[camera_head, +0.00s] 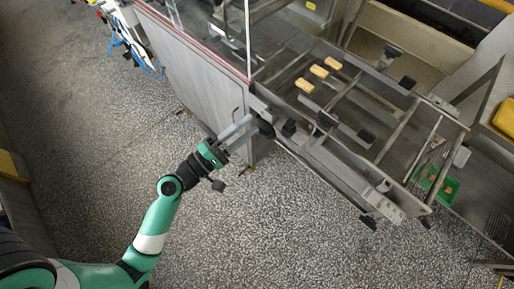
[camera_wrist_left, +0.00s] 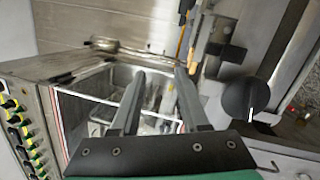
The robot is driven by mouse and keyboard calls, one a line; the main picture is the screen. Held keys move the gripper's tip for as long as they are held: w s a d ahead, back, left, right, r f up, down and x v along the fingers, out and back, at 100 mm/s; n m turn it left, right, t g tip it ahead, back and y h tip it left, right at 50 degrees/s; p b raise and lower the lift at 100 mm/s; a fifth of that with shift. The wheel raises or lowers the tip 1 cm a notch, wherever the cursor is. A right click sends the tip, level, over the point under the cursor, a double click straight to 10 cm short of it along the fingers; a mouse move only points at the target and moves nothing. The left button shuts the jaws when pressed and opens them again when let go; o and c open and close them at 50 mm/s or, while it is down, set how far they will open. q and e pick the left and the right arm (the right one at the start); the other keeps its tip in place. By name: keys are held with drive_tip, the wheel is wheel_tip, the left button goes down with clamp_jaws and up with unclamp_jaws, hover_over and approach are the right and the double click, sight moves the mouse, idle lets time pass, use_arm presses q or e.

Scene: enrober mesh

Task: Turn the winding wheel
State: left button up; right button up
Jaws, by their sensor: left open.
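My left gripper (camera_head: 242,131) is open, its two long grey fingers reaching toward the corner of the metal machine. Nothing shows between the fingers. A dark rounded part (camera_head: 265,128), perhaps the winding wheel, sits at the machine's near side, just beyond the fingertips. In the left wrist view my left gripper (camera_wrist_left: 161,74) shows with its fingers spread. There a black round knob (camera_wrist_left: 240,97) with a pale line stands to the right of the fingers, apart from them. Whether it is that same part I cannot tell. My right gripper is not in view.
The machine's open metal frame (camera_head: 318,150) carries three tan bars (camera_head: 319,71) and several black blocks. A cabinet with a clear panel stands left of it. A green tray (camera_head: 437,184) lies at the right. The speckled floor (camera_head: 270,220) in front is clear.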

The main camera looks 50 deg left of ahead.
use_arm(q)
drive_tip(key=s+a+f+n+g+y+b, duration=0.1)
drive_tip(key=s+f+b, duration=0.2)
drive_tip(key=f, duration=0.6)
drive_tip(key=s+a+f+n+g+y+b, duration=0.1)
drive_tip(key=s+f+n+b, duration=0.15)
drive_tip(key=f, duration=0.55)
approach(267, 128)
drive_tip(key=w+a+f, duration=0.1)
drive_tip(key=w+f, duration=0.2)
drive_tip(key=w, duration=0.3)
drive_tip(key=shift+w+a+f+m+y, duration=0.1)
drive_tip(key=shift+w+f+m+y, duration=0.1)
drive_tip(key=shift+m+y, duration=0.2)
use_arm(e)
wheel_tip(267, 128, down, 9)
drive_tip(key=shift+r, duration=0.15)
use_arm(q)
drive_tip(key=shift+c, duration=0.3)
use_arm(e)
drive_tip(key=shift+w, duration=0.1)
use_arm(q)
clamp_jaws()
